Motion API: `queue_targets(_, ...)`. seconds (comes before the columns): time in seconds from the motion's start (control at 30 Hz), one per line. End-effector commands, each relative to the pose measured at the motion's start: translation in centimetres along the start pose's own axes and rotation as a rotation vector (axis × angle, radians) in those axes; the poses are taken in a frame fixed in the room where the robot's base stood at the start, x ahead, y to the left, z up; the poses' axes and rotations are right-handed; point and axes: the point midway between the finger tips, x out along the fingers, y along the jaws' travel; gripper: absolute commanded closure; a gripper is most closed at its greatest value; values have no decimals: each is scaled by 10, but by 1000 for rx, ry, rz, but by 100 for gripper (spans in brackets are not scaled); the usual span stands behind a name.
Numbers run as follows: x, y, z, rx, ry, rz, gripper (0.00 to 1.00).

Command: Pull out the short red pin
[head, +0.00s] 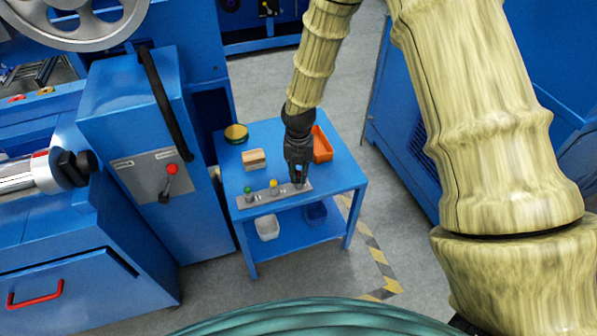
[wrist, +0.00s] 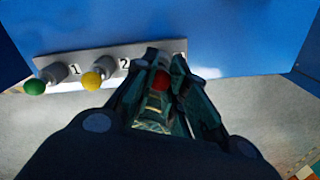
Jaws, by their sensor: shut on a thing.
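My gripper (head: 299,172) points down at the right end of a grey metal strip (head: 262,197) on the blue table. In the wrist view, a red ball-topped pin (wrist: 161,82) shows between the fingers of my gripper (wrist: 165,80), which are closed around it. The strip (wrist: 100,59) also carries a green-topped pin (wrist: 35,87) and a yellow-topped pin (wrist: 91,80), with the labels 1 and 2 beside them. In the head view, the green pin (head: 248,190) and yellow pin (head: 273,184) stand left of my gripper. The red pin is hidden there, and its lower end cannot be seen.
The blue table (head: 335,181) also holds an orange tray (head: 322,145), a wooden block (head: 254,159) and a round dark-and-yellow tin (head: 236,133). A white bin (head: 267,228) and a dark blue bin (head: 316,214) sit on its lower shelf. Blue machines stand on both sides.

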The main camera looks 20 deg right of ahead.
Motion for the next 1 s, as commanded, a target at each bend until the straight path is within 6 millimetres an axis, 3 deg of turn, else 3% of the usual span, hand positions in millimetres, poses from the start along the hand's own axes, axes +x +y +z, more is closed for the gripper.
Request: queue_targets(1.0, -14, 0, 0, 0, 0, 0, 100)
